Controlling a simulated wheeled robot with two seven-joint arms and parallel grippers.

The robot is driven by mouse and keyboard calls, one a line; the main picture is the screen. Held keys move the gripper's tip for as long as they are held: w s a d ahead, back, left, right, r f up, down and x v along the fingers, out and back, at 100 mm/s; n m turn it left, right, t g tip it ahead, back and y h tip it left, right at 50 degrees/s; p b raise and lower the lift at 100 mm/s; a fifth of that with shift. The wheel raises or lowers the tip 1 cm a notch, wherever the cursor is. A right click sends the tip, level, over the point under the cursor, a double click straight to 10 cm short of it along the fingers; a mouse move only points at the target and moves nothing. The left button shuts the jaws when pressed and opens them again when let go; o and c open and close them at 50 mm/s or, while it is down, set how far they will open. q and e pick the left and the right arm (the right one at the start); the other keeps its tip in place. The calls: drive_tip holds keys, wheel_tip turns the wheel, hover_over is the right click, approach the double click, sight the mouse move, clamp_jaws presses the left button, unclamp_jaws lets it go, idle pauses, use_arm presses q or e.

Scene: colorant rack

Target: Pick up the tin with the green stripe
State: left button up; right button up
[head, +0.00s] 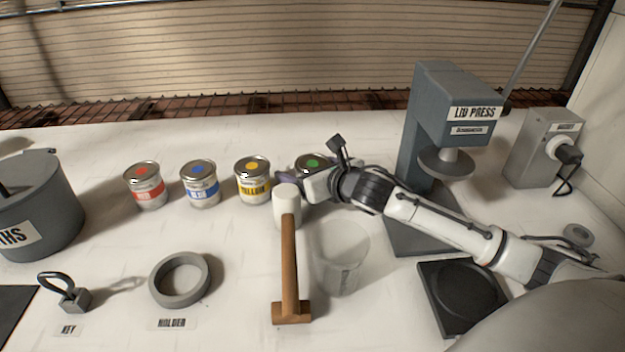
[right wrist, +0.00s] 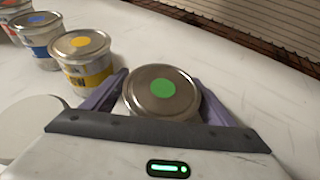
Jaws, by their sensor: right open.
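The tin with the green mark (head: 313,161) stands last on the right in a row of tins in the head view, its body mostly hidden behind my right gripper. In the right wrist view the green tin (right wrist: 162,92) shows its metal lid with a green dot; its side stripe is hidden. My right gripper (head: 296,178) is open, and in the right wrist view its two purple fingers (right wrist: 160,95) lie on either side of the tin. A gap to the fingers is hard to judge. My left gripper is not in view.
Yellow (head: 254,186), blue (head: 201,188) and red (head: 147,190) tins stand to the left. A mallet (head: 290,260) and a clear beaker (head: 341,270) stand in front of the gripper. The lid press (head: 418,120) is at right. A grey ring (head: 162,292) lies front left.

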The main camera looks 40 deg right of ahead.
drive_tip(key=c, duration=1.6)
drive_tip(key=shift+c, duration=0.5)
drive_tip(key=shift+w+r, duration=0.1)
drive_tip(key=shift+r, duration=0.2)
